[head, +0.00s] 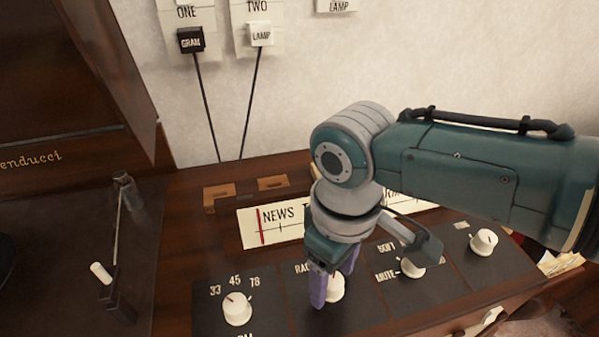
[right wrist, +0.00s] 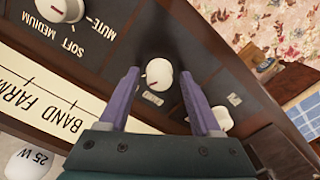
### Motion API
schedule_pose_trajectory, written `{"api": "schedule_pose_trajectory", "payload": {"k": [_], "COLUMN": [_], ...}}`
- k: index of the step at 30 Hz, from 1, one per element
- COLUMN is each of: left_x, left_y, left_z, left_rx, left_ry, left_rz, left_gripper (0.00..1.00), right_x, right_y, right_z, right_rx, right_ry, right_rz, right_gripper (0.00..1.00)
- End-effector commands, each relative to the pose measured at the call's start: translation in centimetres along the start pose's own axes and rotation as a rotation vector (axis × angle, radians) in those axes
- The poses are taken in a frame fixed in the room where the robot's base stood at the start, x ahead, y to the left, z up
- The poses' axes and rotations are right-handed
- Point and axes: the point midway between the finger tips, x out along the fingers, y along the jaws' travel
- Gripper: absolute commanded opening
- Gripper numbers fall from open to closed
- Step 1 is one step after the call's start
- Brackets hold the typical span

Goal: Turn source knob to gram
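The source knob (head: 336,289) is white with a red mark and sits second from the left on the dark knob strip, under a partly covered label starting "RA". My right gripper (head: 331,284) reaches down over it and hides part of it. In the right wrist view the knob (right wrist: 159,74) lies between the two purple fingertips, and my right gripper (right wrist: 159,76) is open with a gap on each side of the knob. A small label plate beside the knob is too small to read there. My left gripper is not in view.
The 33-45-78 knob (head: 237,308) is to the left and the volume knob (head: 412,268) to the right; another knob (head: 484,242) is at the far right. The tuning dial (head: 262,228) is behind. A turntable arm (head: 118,215) and dark cabinet stand at left.

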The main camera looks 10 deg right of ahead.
Motion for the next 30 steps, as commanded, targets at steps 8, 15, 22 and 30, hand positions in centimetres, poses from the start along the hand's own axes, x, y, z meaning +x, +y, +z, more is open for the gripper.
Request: {"api": "schedule_pose_trajectory", "payload": {"k": [8,15,22,30], "left_x": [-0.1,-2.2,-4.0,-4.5], "left_y": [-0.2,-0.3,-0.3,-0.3], "left_z": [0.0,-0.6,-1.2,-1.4], "left_rx": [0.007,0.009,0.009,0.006], "left_ry": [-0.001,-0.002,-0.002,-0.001], "left_rz": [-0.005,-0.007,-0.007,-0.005], "left_gripper": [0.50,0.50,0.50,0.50], "right_x": [-0.1,-3.6,-8.1,-10.0], "right_y": [0.0,0.1,0.0,0.0], "right_z": [0.1,0.0,0.0,0.0], "right_rx": [0.000,-0.002,-0.001,0.000], "right_ry": [-0.001,0.002,0.001,0.000], "right_rz": [0.001,0.001,0.001,0.000], "right_gripper": [0.70,0.70,0.70,0.70]}}
